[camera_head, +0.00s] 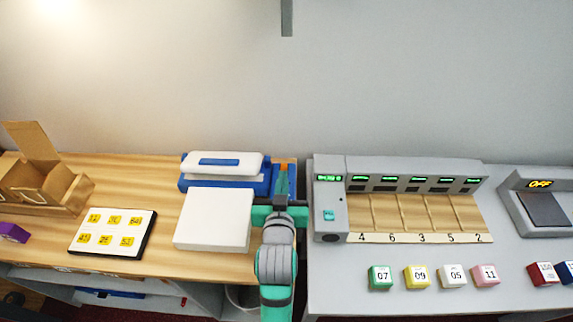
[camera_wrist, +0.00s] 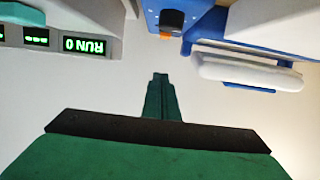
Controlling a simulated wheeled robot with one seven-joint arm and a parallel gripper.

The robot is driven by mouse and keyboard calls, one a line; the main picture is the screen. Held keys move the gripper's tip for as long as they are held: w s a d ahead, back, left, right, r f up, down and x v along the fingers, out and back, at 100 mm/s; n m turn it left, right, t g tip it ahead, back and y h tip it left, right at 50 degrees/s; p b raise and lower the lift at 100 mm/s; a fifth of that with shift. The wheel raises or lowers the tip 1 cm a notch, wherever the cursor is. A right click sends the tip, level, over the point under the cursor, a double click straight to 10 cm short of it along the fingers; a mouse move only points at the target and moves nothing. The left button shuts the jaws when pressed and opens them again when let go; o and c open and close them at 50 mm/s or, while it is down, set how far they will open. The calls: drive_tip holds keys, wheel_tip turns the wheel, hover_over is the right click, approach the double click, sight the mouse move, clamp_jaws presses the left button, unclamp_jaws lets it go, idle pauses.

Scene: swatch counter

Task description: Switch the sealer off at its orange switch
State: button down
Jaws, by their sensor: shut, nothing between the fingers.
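The sealer (camera_head: 223,172) is a blue and white machine at the back of the wooden counter. In the wrist view its blue body (camera_wrist: 210,22) and white lid bar (camera_wrist: 250,70) show at upper right. The orange switch (camera_wrist: 166,36) shows beside a black part on the blue body. My gripper (camera_head: 283,168) reaches over the sealer's right end and partly covers that area in the head view. In the wrist view my gripper (camera_wrist: 160,76) is shut and empty, its tips apart from the switch in the picture. Contact cannot be judged from the head view.
A white block (camera_head: 212,220) stands in front of the sealer. A grey machine (camera_head: 330,205) with green displays and numbered lanes stands close right of my gripper; one display reads RUN 0 (camera_wrist: 85,46). Several coloured blocks (camera_head: 417,278) sit before it. A card of yellow labels (camera_head: 112,232) lies left.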

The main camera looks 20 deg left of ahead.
drive_tip(key=shift+a+f, duration=0.1)
drive_tip(key=shift+a, duration=0.1)
hover_over(284, 168)
drive_tip(key=s, duration=0.2)
drive_tip(key=shift+w+d+f, duration=0.15)
drive_tip(key=shift+f, duration=0.4)
drive_tip(key=shift+w+d+f, duration=0.1)
drive_tip(key=shift+f, duration=0.45)
wheel_tip(284, 168, down, 3)
drive_tip(key=shift+f, duration=0.55)
